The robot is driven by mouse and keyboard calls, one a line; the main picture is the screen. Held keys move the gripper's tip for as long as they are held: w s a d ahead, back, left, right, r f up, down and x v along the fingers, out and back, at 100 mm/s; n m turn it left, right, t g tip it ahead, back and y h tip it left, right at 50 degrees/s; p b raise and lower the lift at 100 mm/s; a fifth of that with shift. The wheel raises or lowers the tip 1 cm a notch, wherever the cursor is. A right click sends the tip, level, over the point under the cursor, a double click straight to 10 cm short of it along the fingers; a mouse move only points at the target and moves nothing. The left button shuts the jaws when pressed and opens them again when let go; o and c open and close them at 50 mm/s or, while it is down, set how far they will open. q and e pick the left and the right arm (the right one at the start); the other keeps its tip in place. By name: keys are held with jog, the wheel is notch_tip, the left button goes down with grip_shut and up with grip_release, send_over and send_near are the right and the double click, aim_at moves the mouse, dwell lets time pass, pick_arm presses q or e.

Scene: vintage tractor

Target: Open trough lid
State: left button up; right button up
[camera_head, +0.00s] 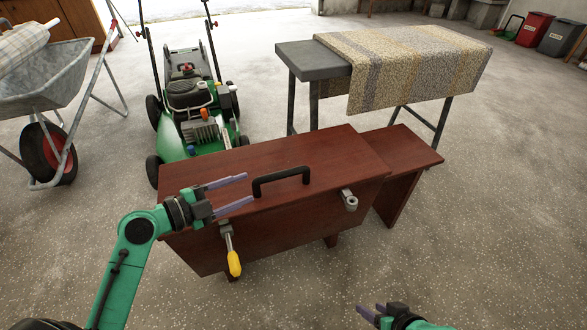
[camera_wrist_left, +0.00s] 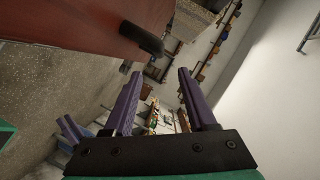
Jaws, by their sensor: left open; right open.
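The wooden trough (camera_head: 280,228) stands in front of me with its reddish-brown lid (camera_head: 330,153) lying flat on top. A black handle (camera_head: 281,178) stands up near the lid's front edge. My left gripper (camera_head: 242,190) is open and empty, just left of the handle, with its purple fingers pointing toward it. In the left wrist view the handle (camera_wrist_left: 142,38) is beyond the open fingers (camera_wrist_left: 158,90), with nothing between them. My right gripper (camera_head: 375,312) is at the bottom edge, well away from the trough and partly out of the picture.
A yellow-handled tool (camera_head: 233,262) and a metal fitting (camera_head: 349,200) are on the trough's front. A wooden bench (camera_head: 405,150) adjoins at right. A green mower (camera_head: 193,110), a wheelbarrow (camera_head: 45,85) and a cloth-covered table (camera_head: 405,62) stand behind. The floor at right is clear.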

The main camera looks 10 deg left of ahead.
aim_at(275, 178)
pick_arm(q)
jog(key=x, duration=1.3)
jog(key=shift+f, duration=0.15)
grip_shut()
dwell(0.6)
